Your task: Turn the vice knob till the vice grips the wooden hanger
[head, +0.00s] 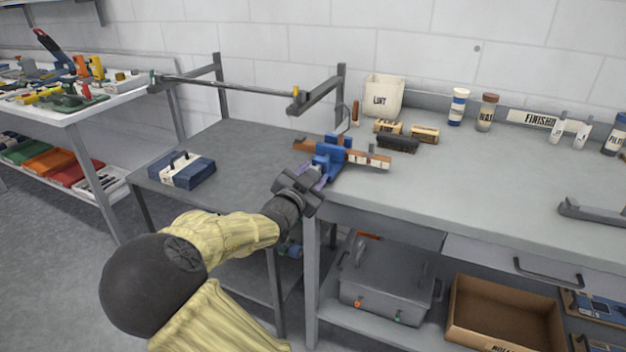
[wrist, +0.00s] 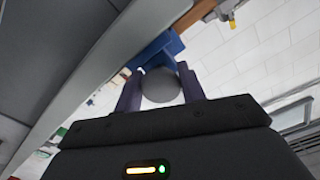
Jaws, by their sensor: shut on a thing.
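The blue vice (head: 329,157) stands at the left front corner of the grey workbench. The brown wooden hanger (head: 368,158) lies across the vice and sticks out on both sides; I cannot tell how tightly the jaws meet it. My gripper (head: 319,179) reaches up to the front of the vice. In the wrist view, the grey round vice knob (wrist: 162,85) sits between my two purple fingers, and my gripper (wrist: 161,92) is shut on it. The blue vice body (wrist: 158,50) shows just beyond the knob, with part of the wooden hanger (wrist: 198,14) above. In the head view my gripper hides the knob.
A dark brush (head: 397,143) and small wooden blocks (head: 424,134) lie behind the hanger. A metal rail frame (head: 235,87) stands over the lower table at left, which holds a blue box (head: 182,170). The bench right of the hanger is mostly clear.

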